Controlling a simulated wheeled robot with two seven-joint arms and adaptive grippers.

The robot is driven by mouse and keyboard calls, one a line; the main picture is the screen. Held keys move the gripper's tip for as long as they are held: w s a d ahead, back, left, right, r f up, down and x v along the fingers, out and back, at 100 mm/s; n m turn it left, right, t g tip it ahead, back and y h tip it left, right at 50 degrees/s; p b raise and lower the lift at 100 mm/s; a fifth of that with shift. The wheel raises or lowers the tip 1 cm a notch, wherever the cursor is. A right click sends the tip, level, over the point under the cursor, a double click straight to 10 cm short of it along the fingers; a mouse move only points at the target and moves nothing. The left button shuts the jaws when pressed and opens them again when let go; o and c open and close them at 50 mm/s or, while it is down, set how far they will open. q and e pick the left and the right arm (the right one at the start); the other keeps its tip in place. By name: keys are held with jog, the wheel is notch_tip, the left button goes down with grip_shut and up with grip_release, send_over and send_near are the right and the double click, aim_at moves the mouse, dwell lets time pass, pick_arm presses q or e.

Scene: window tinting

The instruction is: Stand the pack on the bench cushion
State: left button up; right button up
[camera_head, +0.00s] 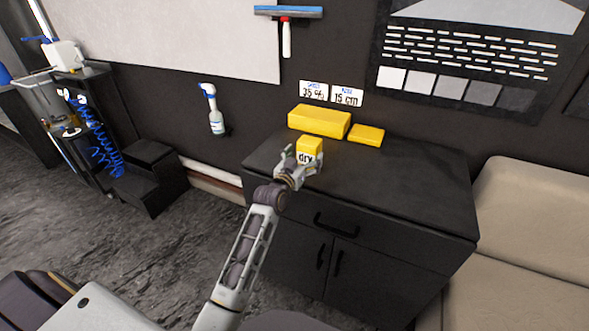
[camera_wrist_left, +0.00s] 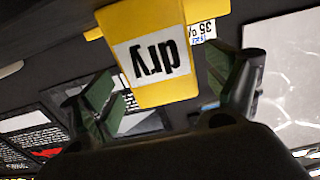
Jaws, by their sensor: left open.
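The yellow pack (camera_head: 310,147) with a white "dry" label stands on the dark cabinet top near its left end. In the left wrist view the pack (camera_wrist_left: 150,22) shows upside down, its label facing the camera. My left gripper (camera_head: 302,168) is at the near side of the pack. In the wrist view the green-padded fingers of my left gripper (camera_wrist_left: 168,92) are spread, one on each side of the pack, with gaps showing. The beige bench cushion (camera_head: 541,215) is to the right of the cabinet and bare where it shows. My right gripper is not in view.
A larger yellow block (camera_head: 319,121) and a flat yellow block (camera_head: 366,136) lie behind the pack. The right part of the cabinet top (camera_head: 420,195) is clear. A beige backrest or wall edge borders the bench's right. A black step stool (camera_head: 150,178) stands on the floor left.

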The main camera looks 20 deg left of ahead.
pick_arm(q)
jog(key=s, duration=0.7)
jog(key=shift+s+a, duration=0.15)
jog(key=shift+s, duration=0.2)
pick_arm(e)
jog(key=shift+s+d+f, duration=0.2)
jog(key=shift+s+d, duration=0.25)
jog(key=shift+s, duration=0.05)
pick_arm(q)
jog(key=shift+o, duration=0.3)
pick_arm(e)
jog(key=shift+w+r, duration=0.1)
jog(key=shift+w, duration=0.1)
pick_arm(q)
jog(key=shift+p, duration=0.4)
jog(key=shift+s+a+f+p, duration=0.1)
jog(key=shift+s+f+p, duration=0.2)
jog(key=shift+s+p, duration=0.65)
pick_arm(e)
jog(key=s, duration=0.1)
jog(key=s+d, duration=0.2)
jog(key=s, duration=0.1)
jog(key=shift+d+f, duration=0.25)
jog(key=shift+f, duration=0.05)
pick_arm(q)
jog(key=shift+w, duration=0.1)
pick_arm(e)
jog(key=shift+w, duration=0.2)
